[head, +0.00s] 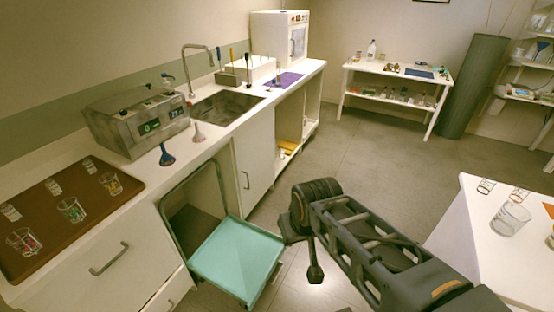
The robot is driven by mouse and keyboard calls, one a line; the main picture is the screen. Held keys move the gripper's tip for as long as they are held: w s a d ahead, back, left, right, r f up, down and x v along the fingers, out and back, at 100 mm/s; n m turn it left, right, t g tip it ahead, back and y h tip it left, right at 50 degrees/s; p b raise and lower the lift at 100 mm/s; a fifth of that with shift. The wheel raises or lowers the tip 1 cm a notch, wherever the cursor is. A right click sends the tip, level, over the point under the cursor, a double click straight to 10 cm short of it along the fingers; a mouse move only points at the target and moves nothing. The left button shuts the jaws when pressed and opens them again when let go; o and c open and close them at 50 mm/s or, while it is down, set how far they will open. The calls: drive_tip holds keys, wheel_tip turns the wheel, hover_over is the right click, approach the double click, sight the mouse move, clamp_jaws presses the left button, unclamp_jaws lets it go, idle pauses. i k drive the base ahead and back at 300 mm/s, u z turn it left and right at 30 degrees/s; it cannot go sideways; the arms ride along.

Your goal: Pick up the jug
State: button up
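A clear glass vessel (510,221) stands upright on the white table at the right; it looks like the jug, but I cannot make out a handle for certain. My arm reaches in from the lower right and bends down over the floor. My gripper (315,273) seems to be the dark end hanging above the floor, left of the right table and well apart from the glass vessel. Its fingers are too small and dark to tell whether they are open or shut.
The white right table (462,242) also bears small glasses (486,186). A brown tray (75,240) with several glasses lies on that counter. Grey floor is free toward the back table (400,72).

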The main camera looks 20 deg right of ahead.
sight(278, 151)
drive_tip(key=z, duration=1.1)
drive_tip(key=i, duration=5.6)
drive_tip(key=u, duration=5)
